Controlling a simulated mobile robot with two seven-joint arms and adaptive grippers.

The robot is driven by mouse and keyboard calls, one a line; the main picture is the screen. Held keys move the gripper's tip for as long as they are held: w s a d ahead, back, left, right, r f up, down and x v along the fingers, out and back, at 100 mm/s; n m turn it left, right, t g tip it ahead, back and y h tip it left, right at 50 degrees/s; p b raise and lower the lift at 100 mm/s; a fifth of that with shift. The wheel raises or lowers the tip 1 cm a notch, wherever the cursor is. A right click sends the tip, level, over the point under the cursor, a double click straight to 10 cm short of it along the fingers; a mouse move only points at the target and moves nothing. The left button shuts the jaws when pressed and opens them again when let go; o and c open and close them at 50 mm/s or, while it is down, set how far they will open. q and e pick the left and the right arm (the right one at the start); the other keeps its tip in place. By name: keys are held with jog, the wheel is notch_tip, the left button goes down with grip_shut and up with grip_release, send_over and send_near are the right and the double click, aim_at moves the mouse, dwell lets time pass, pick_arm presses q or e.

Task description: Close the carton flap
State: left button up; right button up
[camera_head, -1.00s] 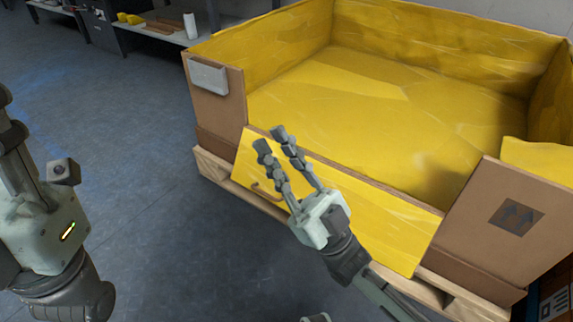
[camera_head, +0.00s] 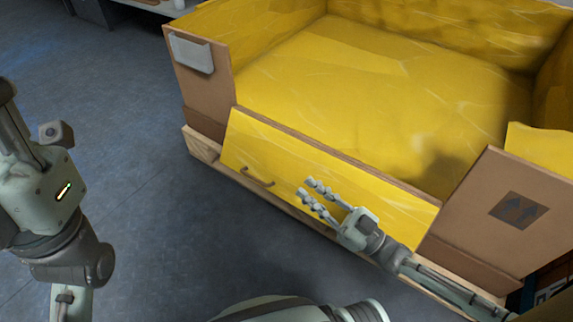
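The large carton (camera_head: 202,88) is brown outside and lined yellow, with its inside open to view. Its front flap (camera_head: 290,160) hangs folded down, yellow face outward, sloping out over the pallet edge. A small curved handle (camera_head: 257,178) is on the flap's left part. My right gripper (camera_head: 307,189) is in front of the flap, right of the handle. Its two fingers are apart, empty and pointing left; whether they touch the flap cannot be told. My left arm shows at the left edge, but its gripper is out of view.
A wooden pallet (camera_head: 203,147) lies under the carton. A brown front panel with an arrow mark (camera_head: 518,210) stands right of the flap. A light shelf (camera_head: 160,6) is at the back left. The grey floor left of the carton is clear.

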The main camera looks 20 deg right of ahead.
jog(key=x, duration=0.6)
jog(key=shift+s+a+r, duration=0.1)
grip_shut()
grip_release()
jog(key=shift+s, duration=0.1)
jog(key=v, duration=1.1)
jog(key=shift+s+d+f, duration=0.2)
jog(key=shift+d, duration=0.1)
